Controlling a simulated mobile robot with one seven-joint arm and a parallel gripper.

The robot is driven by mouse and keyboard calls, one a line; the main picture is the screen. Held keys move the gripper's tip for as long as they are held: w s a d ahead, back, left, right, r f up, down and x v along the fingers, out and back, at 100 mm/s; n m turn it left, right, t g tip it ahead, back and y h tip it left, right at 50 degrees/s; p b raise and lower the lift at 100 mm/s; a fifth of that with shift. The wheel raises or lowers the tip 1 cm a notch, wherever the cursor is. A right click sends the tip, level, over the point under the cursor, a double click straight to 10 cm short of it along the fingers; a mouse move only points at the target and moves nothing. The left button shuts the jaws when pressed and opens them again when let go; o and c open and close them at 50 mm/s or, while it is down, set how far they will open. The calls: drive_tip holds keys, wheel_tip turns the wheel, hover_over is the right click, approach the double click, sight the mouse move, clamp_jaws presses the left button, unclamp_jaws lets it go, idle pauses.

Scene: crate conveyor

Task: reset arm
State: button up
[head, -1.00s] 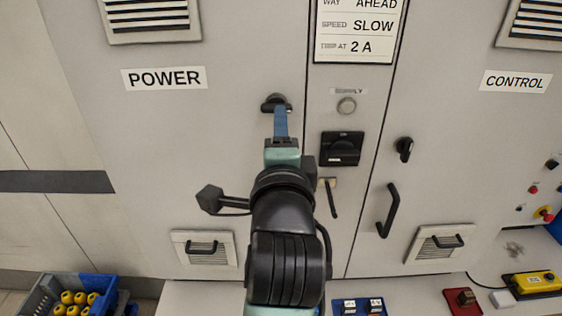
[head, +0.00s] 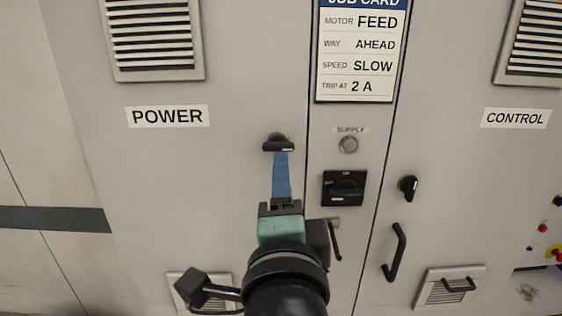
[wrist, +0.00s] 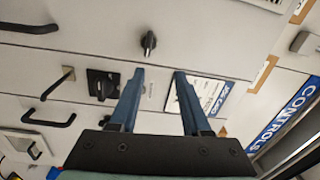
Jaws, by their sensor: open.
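My gripper (head: 281,154) is in front of the grey cabinet's POWER door (head: 230,75), with its blue fingers pointing at the panel. In the wrist view my gripper (wrist: 159,74) is open, with nothing between the two fingers. A black door knob (head: 278,143) shows just above the fingertips in the head view. In the wrist view the knob (wrist: 149,43) is beyond the fingertips, apart from them.
A black rotary switch (head: 344,188) and a supply lamp (head: 348,144) are to the right of the fingers. A job card (head: 357,50) hangs above. The CONTROL door has a black knob (head: 408,187) and a handle (head: 395,252).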

drive_tip(key=s+r+n+t, duration=0.4)
drive_tip(key=r+n, duration=0.4)
drive_tip(key=r, duration=0.3)
drive_tip(key=s+r+n+t, duration=0.4)
drive_tip(key=s+r+n, duration=0.3)
drive_tip(key=r+n, duration=0.2)
wheel_tip(320, 180, up, 2)
drive_tip(key=shift+a+r+t, duration=0.15)
drive_tip(key=shift+a+t, duration=0.15)
drive_tip(key=shift+t, duration=0.1)
